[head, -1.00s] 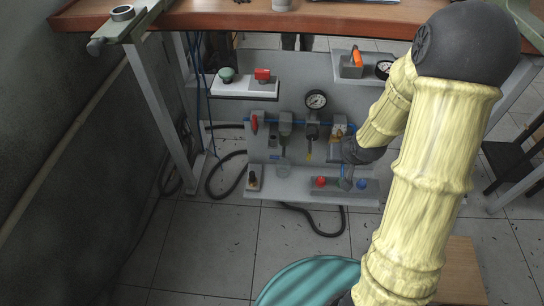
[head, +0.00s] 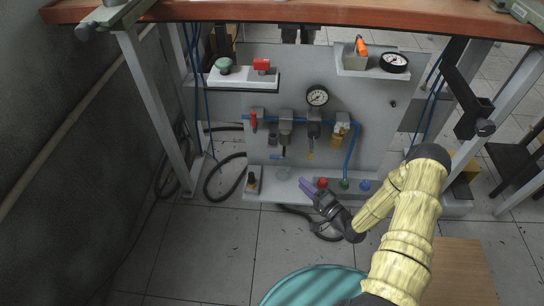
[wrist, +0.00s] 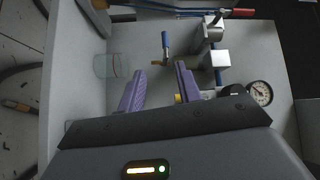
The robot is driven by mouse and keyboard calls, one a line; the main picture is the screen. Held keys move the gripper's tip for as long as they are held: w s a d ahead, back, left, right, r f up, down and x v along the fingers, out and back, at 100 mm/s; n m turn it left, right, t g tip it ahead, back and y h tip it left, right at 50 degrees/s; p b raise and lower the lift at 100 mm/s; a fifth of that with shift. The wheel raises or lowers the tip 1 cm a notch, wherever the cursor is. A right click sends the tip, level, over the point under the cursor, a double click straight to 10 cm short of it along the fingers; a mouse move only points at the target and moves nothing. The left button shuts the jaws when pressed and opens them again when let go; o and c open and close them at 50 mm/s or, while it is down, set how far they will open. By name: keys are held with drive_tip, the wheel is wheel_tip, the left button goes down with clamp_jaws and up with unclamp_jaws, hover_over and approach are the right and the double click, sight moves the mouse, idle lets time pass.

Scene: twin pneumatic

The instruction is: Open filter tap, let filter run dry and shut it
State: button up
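The filter (head: 285,125) hangs in the row of units on the grey panel. Its drain tap has a blue handle (head: 277,157) that points sideways, across the drain's axis; the handle also shows in the wrist view (wrist: 165,42). A clear glass beaker (head: 283,174) stands on the shelf below the tap and shows in the wrist view (wrist: 112,66). I cannot tell whether it holds liquid. My gripper (head: 306,187) is near the shelf's front, below and right of the tap. Its purple fingers (wrist: 160,88) are apart with nothing between them, short of the handle.
A red-handled valve (head: 254,120) is left of the filter. A gauge (head: 317,96) and a yellowish-bowled unit (head: 338,138) are to its right. Red, green and blue buttons (head: 344,184) sit on the lower shelf. The tabletop (head: 300,12) overhangs the panel. Floor in front is partly clear.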

drive_tip(key=shift+s+m+t, duration=0.35)
drive_tip(key=shift+m+t, duration=0.05)
drive_tip(key=shift+m, duration=0.1)
drive_tip(key=shift+w+f, duration=0.1)
drive_tip(key=b+x, duration=0.5)
drive_tip(key=x, duration=1.2)
drive_tip(key=shift+a+r+b, duration=0.15)
drive_tip(key=shift+r+b, duration=0.15)
drive_tip(key=shift+b, duration=0.1)
clamp_jaws()
